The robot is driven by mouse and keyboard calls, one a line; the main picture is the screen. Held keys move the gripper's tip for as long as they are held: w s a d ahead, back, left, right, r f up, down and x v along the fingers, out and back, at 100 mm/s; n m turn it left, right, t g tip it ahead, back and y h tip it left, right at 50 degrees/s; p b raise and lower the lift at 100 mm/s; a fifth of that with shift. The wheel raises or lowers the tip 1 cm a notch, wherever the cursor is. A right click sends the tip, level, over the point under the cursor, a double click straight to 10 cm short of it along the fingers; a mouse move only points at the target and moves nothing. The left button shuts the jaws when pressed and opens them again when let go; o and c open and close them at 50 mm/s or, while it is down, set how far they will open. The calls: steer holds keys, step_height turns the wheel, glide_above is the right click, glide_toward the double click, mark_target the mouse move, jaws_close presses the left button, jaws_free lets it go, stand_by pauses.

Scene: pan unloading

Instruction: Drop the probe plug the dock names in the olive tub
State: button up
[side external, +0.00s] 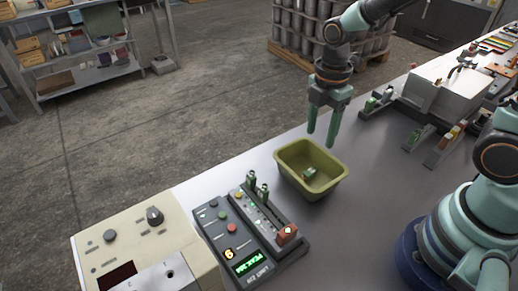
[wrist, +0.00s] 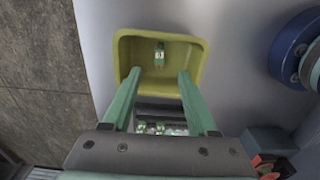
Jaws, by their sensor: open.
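The olive tub (side external: 297,181) stands on the bench, and its rim shows in the wrist view (wrist: 204,48). One small green plug with a pale label (side external: 309,174) lies inside on the tub floor; it also shows in the wrist view (wrist: 159,55). My gripper (side external: 321,137) is above the tub, fingers pointing down, open and empty; its fingertips show in the wrist view (wrist: 159,73). The dock (side external: 247,262) is dark grey with a lit green text display and an orange digit that looks like 6. I cannot read the text surely. Green plugs (side external: 257,185) stand upright in its slotted strip.
A cream instrument box (side external: 150,250) with knobs stands left of the dock. A red block (side external: 287,234) is at the strip's near end. A pale box (side external: 450,92) and small racks with parts (side external: 420,136) stand at right. Bare bench lies right of the tub.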

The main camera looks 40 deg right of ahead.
step_height(320, 180, up, 5)
steer(key=shift+r, duration=0.2)
steer(key=s+d+r+m+t, duration=0.4)
steer(key=r+m, duration=0.3)
steer(key=m, duration=1.1)
steer(key=shift+s+r+t, duration=0.2)
steer(key=shift+r+t, duration=0.2)
steer(key=shift+t, duration=0.4)
